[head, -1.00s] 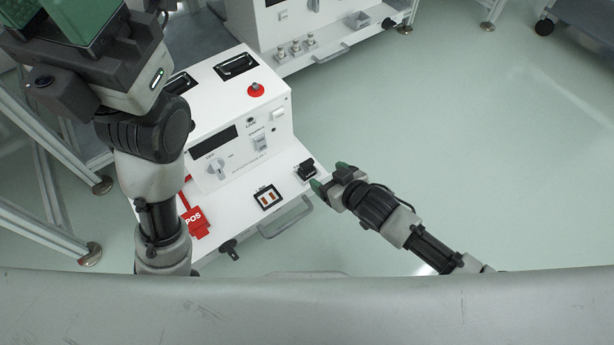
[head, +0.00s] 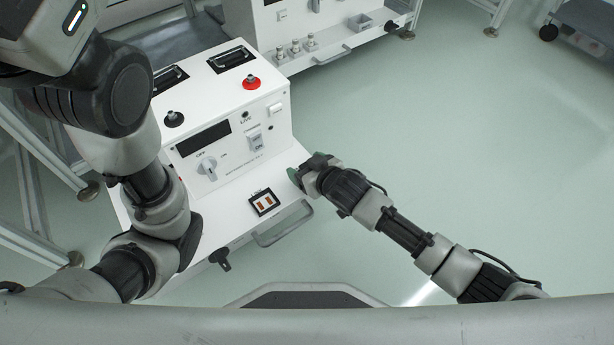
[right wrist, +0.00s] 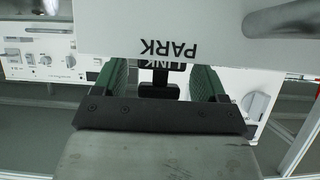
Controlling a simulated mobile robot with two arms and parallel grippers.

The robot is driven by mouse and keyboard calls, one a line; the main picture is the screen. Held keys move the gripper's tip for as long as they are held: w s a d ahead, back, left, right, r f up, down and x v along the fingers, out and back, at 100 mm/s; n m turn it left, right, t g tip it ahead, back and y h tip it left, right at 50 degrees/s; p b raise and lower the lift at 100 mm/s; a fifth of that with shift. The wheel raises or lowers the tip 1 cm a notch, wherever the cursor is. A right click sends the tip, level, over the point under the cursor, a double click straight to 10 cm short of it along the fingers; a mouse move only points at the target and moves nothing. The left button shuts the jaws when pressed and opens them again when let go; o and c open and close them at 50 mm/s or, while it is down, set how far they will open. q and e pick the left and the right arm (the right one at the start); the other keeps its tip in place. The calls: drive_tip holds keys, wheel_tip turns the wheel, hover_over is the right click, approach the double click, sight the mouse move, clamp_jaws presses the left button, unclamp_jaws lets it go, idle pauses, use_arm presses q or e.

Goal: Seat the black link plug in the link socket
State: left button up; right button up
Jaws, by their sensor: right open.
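The link socket (head: 264,202) is a black-framed recess with two copper-coloured contacts on the white front ledge. The black link plug (right wrist: 158,91) shows in the right wrist view between my right gripper's green fingers, beside the PARK lettering. Gaps show on both sides of it. In the head view my right gripper hides the plug. My right gripper (head: 301,172) is open at the ledge's right end, right of and beyond the socket; it also shows in the right wrist view (right wrist: 158,84). My left gripper is out of frame; only its arm shows at the left.
The white cabinet (head: 225,140) rises behind the ledge, with a rotary knob (head: 207,167), a red terminal (head: 251,83) and a black terminal (head: 174,119). A metal handle (head: 284,224) projects from the ledge front. Open floor lies to the right.

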drive_tip(key=c, duration=1.1)
drive_tip(key=shift+r, duration=0.1)
